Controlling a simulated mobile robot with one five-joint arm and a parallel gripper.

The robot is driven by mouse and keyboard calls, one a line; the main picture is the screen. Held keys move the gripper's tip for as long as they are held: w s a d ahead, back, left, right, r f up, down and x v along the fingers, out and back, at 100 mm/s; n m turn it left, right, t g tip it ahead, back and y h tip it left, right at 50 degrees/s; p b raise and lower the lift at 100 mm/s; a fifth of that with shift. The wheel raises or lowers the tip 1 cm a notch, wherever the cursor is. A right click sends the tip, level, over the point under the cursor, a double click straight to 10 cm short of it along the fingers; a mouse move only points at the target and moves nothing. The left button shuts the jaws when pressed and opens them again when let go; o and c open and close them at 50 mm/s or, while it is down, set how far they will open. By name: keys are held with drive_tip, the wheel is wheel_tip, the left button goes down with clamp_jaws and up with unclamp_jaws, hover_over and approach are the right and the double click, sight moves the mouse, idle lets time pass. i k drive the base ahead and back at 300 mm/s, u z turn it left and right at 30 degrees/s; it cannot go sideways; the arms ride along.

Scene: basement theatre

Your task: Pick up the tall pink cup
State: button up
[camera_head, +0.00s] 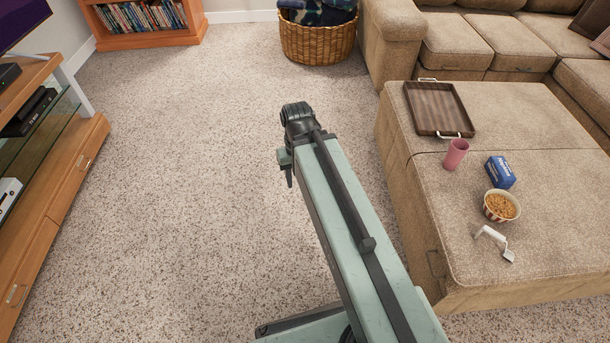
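The tall pink cup (455,154) stands upright on the tan ottoman (440,215), near its left side and just in front of the brown tray. My arm reaches up the middle of the view over the carpet, left of the ottoman. The arm's dark far end is well left of the cup and apart from it. A small dark pointed part hangs below that end. My gripper's fingers cannot be made out clearly, so I cannot see whether they are open or shut.
On the ottoman are a brown tray (437,108) with handles, a blue box (500,172), a bowl of snacks (501,206) and a white object (493,242). A sofa (505,45), wicker basket (318,42), bookshelf (142,42) and wooden cabinet (50,215) surround open carpet.

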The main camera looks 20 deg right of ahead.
sight(459, 147)
drive_tip(key=u, duration=1.5)
drive_tip(key=k, duration=0.7)
drive_tip(key=z, duration=0.3)
